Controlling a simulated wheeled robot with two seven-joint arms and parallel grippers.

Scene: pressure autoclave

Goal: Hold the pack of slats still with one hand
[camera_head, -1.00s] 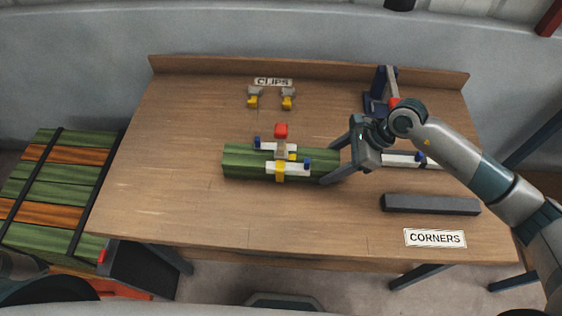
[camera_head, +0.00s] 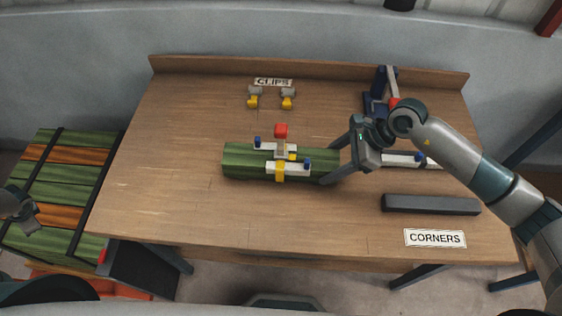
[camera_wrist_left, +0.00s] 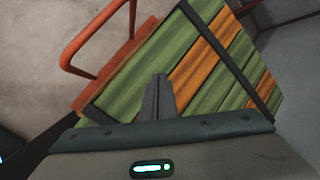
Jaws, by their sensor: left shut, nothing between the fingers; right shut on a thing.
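The pack of green slats (camera_head: 238,162) lies on the wooden table, with a white and yellow clamp (camera_head: 281,168) with blue ends and a red knob across its middle. My right gripper (camera_head: 334,164) is shut on the right end of the pack, one finger on the far side and one on the near side. My left gripper (camera_head: 30,218) is at the left edge of the head view, away from the table. In the left wrist view its fingers (camera_wrist_left: 157,98) are together and empty, above a strapped stack of green and orange slats (camera_wrist_left: 190,70).
The strapped stack (camera_head: 50,190) stands left of the table, on an orange-framed cart (camera_wrist_left: 95,65). Two grey and yellow clips (camera_head: 254,98) sit by the CLIPS label (camera_head: 273,82). A dark bar (camera_head: 430,204) lies above the CORNERS label (camera_head: 435,238). The table's left part is clear.

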